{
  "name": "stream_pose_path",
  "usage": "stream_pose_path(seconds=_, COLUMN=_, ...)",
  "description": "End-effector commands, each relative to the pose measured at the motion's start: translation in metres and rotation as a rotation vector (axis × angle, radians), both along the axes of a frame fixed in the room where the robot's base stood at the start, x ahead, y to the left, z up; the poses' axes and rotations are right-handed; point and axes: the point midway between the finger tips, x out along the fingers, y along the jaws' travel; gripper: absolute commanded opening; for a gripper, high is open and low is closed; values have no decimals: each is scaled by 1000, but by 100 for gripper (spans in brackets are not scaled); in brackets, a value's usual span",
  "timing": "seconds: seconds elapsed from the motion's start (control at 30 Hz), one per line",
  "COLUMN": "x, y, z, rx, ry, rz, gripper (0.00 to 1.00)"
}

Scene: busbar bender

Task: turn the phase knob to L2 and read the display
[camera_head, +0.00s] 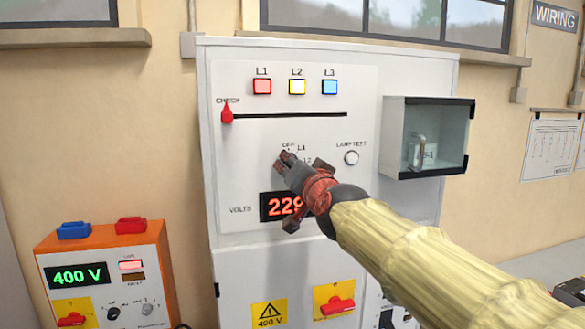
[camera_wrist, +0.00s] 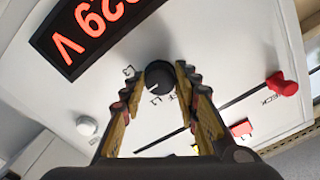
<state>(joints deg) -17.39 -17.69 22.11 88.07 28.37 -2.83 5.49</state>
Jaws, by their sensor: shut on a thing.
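The black phase knob (camera_wrist: 158,76) sits on the white panel between my fingertips in the wrist view. My gripper (camera_head: 290,162) is shut on it and hides most of it in the head view. The red-lit volts display (camera_head: 284,206) is partly covered by my gripper there. In the wrist view the display (camera_wrist: 88,35) is upside down and cut by the frame edge; it seems to read 229 V.
Red, yellow and blue lamps (camera_head: 297,87) are above a slot with a red CHECK slider (camera_head: 227,115). An orange 400 V unit (camera_head: 108,275) stands at the left.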

Motion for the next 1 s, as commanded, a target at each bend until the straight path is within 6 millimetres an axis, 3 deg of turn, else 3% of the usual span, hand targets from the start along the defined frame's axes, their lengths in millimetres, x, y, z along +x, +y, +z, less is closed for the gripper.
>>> stream_pose_path(seconds=0.1, x=0, y=0, z=-1, rx=-1, ry=1, rz=0, gripper=6)
stream_pose_path(seconds=0.13, x=0, y=0, z=-1, rx=-1, ry=1, rz=0, gripper=32)
stream_pose_path(seconds=0.43, x=0, y=0, z=0, rx=-1, ry=1, rz=1, gripper=49)
stream_pose_path(seconds=0.77, x=-2, y=0, z=0, rx=-1, ry=0, rz=0, gripper=49)
stream_pose_path(seconds=1.0, x=-30, y=-9, z=1, rx=-1, ry=-3, rz=0, gripper=49)
